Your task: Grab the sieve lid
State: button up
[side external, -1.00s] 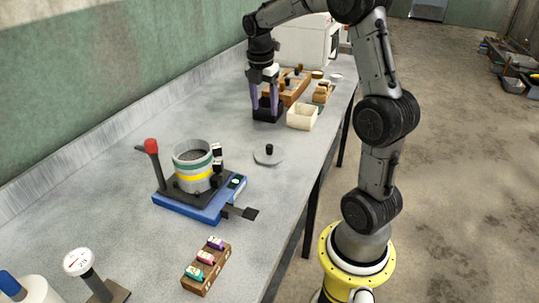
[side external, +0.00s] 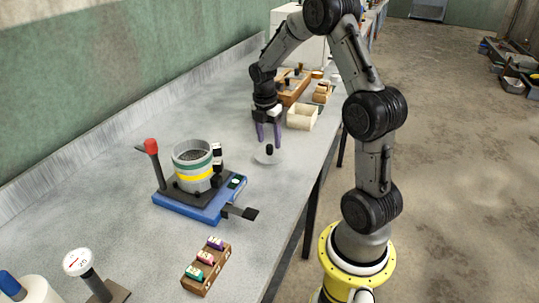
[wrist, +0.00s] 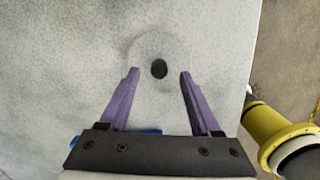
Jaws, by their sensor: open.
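The sieve lid (side external: 269,157) is a pale grey, thin disc with a black knob (side external: 269,149) in its middle. It lies flat on the bench beyond the sieve stack. My gripper (side external: 269,143) has two purple fingers and is open and empty, pointing down just above the lid. In the wrist view, the black knob (wrist: 159,69) shows between and slightly beyond the fingertips of my gripper (wrist: 158,72). The lid's disc (wrist: 150,45) is faint against the bench there. I cannot tell the exact height of the fingertips above the lid.
The sieve stack (side external: 193,170) with green and yellow bands stands on a blue-based device (side external: 190,207). A cream box (side external: 302,117) and a wooden rack (side external: 293,88) stand behind my gripper. A wooden holder (side external: 206,267) with small coloured items is in front. Bare bench surrounds the lid.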

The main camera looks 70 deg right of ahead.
aim_at(270, 151)
jog(key=shift+d+f, duration=0.15)
jog(key=shift+f, duration=1)
grip_shut()
